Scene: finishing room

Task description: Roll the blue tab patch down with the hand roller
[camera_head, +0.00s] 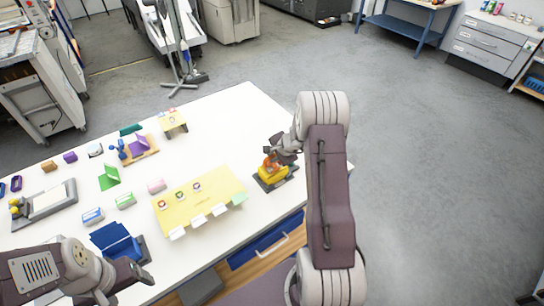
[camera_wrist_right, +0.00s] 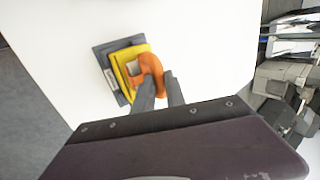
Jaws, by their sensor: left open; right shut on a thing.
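The hand roller (camera_head: 269,165) has an orange handle and sits in a yellow holder (camera_head: 273,176) on a dark pad, near the table's right edge. My right gripper (camera_head: 281,157) is shut on the orange handle; in the right wrist view its fingers (camera_wrist_right: 158,82) close on the roller (camera_wrist_right: 152,68), which is at the yellow holder (camera_wrist_right: 122,70). A yellow sheet (camera_head: 212,192) lies mid-table with several pale tabs on its front edge and a greenish one (camera_head: 239,199) at its right corner. I cannot tell which tab is blue. My left gripper (camera_head: 138,272) is open and empty at the front left.
A blue folded stand (camera_head: 116,243) is close to my left gripper. Green (camera_head: 109,177) and purple (camera_head: 139,144) folded cards, small coloured blocks and a grey tray (camera_head: 68,188) fill the left side. White tabletop is clear behind the sheet.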

